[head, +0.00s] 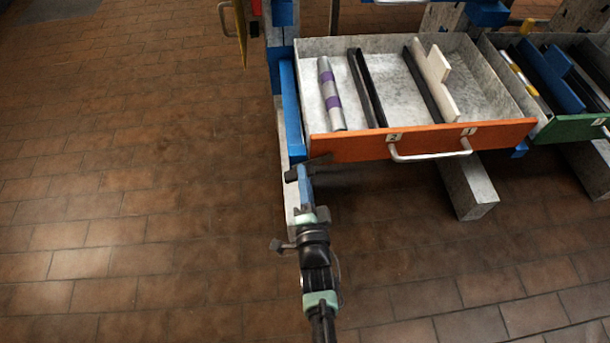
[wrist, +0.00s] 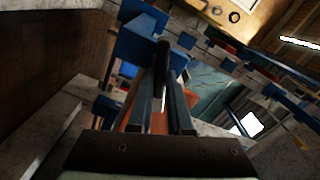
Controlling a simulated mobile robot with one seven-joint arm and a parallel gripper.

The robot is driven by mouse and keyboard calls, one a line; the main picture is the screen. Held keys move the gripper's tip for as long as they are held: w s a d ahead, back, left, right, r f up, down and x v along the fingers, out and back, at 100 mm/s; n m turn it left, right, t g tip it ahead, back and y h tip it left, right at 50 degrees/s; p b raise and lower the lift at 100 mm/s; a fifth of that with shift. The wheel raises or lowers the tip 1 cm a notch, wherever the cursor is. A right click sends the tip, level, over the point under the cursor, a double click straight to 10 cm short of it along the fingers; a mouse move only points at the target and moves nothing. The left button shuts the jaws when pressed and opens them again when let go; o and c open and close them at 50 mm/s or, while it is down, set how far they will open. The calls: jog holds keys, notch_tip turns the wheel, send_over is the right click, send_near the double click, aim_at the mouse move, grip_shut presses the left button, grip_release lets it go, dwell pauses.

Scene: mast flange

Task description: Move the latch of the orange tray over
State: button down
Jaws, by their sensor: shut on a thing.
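The orange tray (head: 425,139) is a grey, open-topped drawer with an orange front and a pale bar handle (head: 430,155). It stands pulled out from the rack. Its latch (wrist: 163,62) shows in the wrist view as a dark upright bar between my finger tips. My gripper (head: 304,172) is at the left end of the orange front, shut on the latch. In the wrist view my gripper (wrist: 160,100) has a finger on each side of the bar. In the head view the gripper largely hides the latch, so its exact position is unclear.
The tray holds a grey and purple cylinder (head: 330,93), dark bars (head: 367,88) and a cream notched piece (head: 435,80). A green-fronted tray (head: 570,128) stands to the right. A blue rack post (head: 290,105) borders the left side. The tiled floor (head: 130,170) at left is clear.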

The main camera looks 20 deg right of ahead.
jog(key=shift+f+m, duration=0.15)
jog(key=shift+m, duration=0.9)
jog(key=shift+f+m, duration=0.15)
jog(key=shift+m, duration=0.9)
jog(key=c, duration=0.8)
grip_release()
jog(key=shift+c, duration=0.2)
jog(key=shift+r, duration=0.1)
jog(key=shift+s, duration=0.1)
jog(key=p+v, duration=0.5)
jog(key=v, duration=0.8)
